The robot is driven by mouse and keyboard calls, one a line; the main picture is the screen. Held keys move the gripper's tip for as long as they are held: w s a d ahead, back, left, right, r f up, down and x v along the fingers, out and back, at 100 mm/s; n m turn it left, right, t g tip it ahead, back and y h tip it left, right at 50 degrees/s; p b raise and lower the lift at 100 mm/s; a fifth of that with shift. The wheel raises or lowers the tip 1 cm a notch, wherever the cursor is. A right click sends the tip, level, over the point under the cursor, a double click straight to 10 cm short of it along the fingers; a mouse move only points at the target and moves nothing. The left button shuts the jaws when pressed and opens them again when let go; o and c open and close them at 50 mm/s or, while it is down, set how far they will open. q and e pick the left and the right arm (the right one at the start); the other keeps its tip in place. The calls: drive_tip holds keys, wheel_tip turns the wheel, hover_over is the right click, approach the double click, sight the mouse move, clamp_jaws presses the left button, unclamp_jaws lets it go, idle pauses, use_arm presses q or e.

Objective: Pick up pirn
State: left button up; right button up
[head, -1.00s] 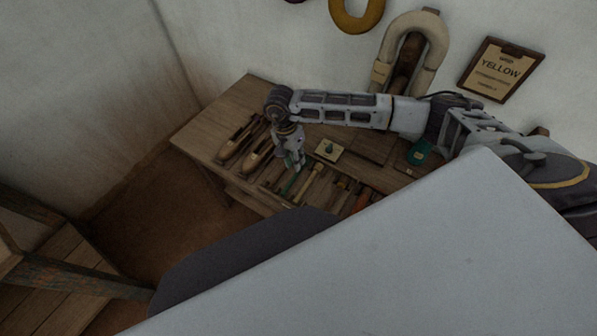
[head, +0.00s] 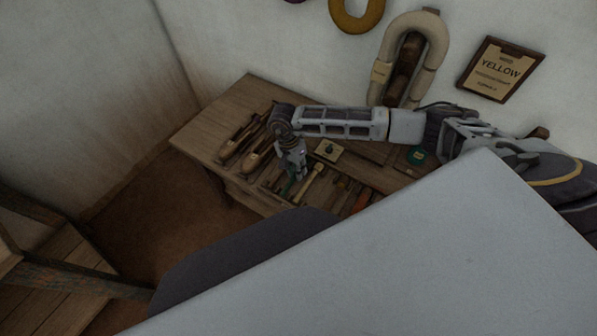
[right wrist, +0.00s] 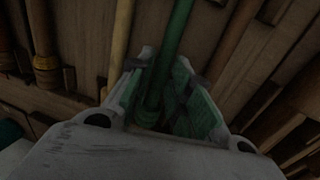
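The green pirn (head: 287,187) lies in a row of pirns on the wooden bench, partly hidden by my right gripper (head: 293,178). In the right wrist view the green pirn (right wrist: 180,30) runs down between the two fingers of my right gripper (right wrist: 166,66). The fingers stand apart on either side of it, and it lies nearer the left finger. A gap shows between the pirn and the right finger, so the gripper looks open. My left gripper is not in view.
A cream pirn (head: 312,183) lies close to the right of the green one, and an orange one (head: 363,200) farther right. Wooden shuttles (head: 240,141) lie to the left. A small pale block (head: 329,150) and a teal object (head: 416,157) sit behind. The bench's left end (head: 215,125) is clear.

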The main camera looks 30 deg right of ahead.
clamp_jaws()
wheel_tip(320, 180, up, 10)
idle(0.9)
drive_tip(key=shift+n, duration=0.3)
idle(0.4)
